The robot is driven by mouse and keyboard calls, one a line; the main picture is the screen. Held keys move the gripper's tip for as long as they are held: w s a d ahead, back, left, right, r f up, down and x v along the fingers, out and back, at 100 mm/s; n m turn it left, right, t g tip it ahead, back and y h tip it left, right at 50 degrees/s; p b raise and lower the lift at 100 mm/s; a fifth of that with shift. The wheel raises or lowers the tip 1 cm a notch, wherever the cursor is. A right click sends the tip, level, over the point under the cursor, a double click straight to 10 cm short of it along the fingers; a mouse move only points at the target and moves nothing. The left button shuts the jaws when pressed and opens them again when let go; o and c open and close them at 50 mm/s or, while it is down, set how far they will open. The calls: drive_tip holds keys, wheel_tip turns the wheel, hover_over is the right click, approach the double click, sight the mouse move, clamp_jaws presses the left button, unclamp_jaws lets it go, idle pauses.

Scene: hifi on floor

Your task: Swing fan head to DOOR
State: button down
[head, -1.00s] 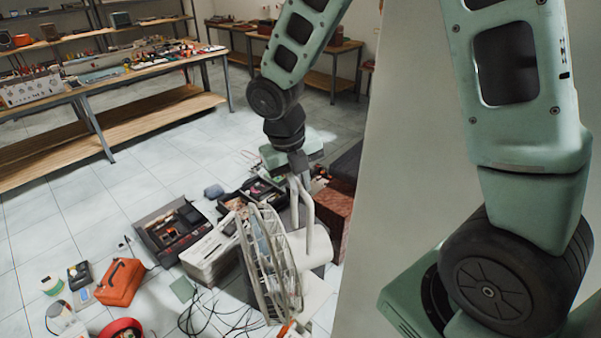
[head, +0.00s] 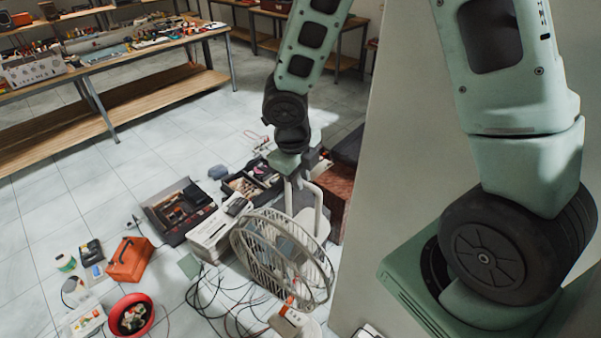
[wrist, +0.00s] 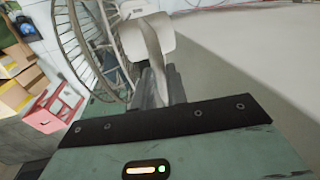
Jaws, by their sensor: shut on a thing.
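The fan (head: 283,262) stands on the floor, its pale round wire cage facing the front of the head view, tilted slightly. A bent pale handle (head: 318,207) rises behind the cage. My gripper (head: 293,176) is shut on this handle at its upper left part. In the wrist view, the dark fingers (wrist: 160,88) close around a pale bar (wrist: 155,55), with the cage (wrist: 85,40) to the left. The fingertips are small and partly hidden in the head view. I cannot make out anything marked as the door.
A white box (head: 210,235), an open black case (head: 178,210) and loose cables (head: 225,300) lie left of the fan. A red-brown crate (head: 338,190) stands behind right. A pale wall (head: 380,170) bounds the right. Open tiles (head: 70,215) lie farther left.

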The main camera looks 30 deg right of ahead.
idle(0.3)
drive_tip(key=c, duration=1.4)
unclamp_jaws()
drive_tip(key=shift+r, duration=0.1)
drive_tip(key=s+a+r, duration=0.1)
drive_tip(key=a+r, duration=0.2)
drive_tip(key=r, duration=1.4)
drive_tip(key=shift+a, duration=0.1)
